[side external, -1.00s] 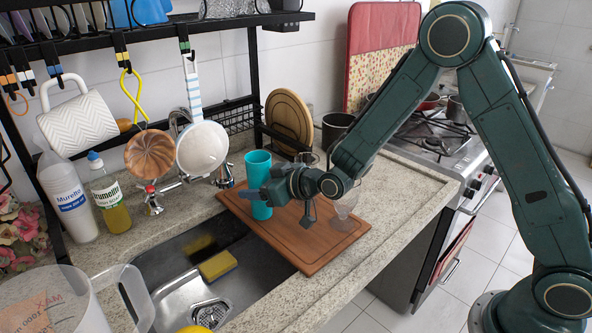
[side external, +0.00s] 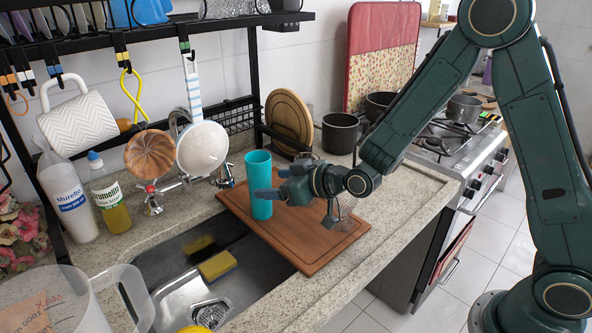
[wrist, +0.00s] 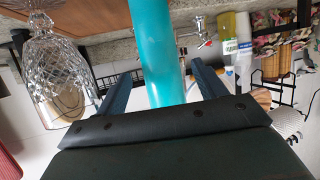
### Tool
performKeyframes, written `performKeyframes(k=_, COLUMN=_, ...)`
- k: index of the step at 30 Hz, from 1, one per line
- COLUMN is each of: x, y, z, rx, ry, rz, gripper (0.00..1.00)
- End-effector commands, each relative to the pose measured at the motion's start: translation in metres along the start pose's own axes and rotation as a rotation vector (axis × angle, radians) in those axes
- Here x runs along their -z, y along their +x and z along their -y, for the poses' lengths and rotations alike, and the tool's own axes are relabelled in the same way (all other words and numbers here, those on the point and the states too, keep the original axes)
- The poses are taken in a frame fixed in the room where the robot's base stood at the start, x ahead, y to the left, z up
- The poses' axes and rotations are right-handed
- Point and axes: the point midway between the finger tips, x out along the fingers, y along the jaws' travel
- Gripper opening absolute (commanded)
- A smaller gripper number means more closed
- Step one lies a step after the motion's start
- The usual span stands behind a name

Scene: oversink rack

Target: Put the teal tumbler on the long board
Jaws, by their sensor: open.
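The teal tumbler (side external: 258,172) stands upright on the wooden long board (side external: 301,245), near its back left end. My gripper (side external: 268,186) is low over the board, just right of the tumbler, with one finger overlapping the tumbler's front in the side view. In the wrist view, the open fingers (wrist: 166,72) point toward the tumbler (wrist: 157,35), which shows between and beyond them with gaps on both sides.
A clear cut-glass piece (wrist: 57,62) is close to my gripper; in the side view it stands on the board, partly hidden. The sink with a yellow sponge (side external: 217,265) lies in front left. Dark pots (side external: 341,132) stand behind. The rack (side external: 254,75) is at the back.

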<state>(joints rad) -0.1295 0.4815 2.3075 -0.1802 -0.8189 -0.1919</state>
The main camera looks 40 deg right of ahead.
Motion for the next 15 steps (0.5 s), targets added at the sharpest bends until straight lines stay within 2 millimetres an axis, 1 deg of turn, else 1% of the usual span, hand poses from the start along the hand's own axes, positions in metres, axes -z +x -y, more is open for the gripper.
performKeyframes(k=1, x=0.000, y=-0.009, z=0.000, rx=-0.001, ry=0.001, rz=-0.001, gripper=0.70)
performKeyframes(k=6, x=0.000, y=-0.033, z=0.000, rx=-0.001, ry=0.001, rz=-0.001, gripper=0.70)
performKeyframes(k=10, x=0.000, y=-0.048, z=0.000, rx=0.000, ry=0.001, rz=0.000, gripper=0.70)
performKeyframes(k=15, x=0.000, y=-0.061, z=-0.001, rx=-0.001, ry=0.000, rz=0.000, gripper=0.70)
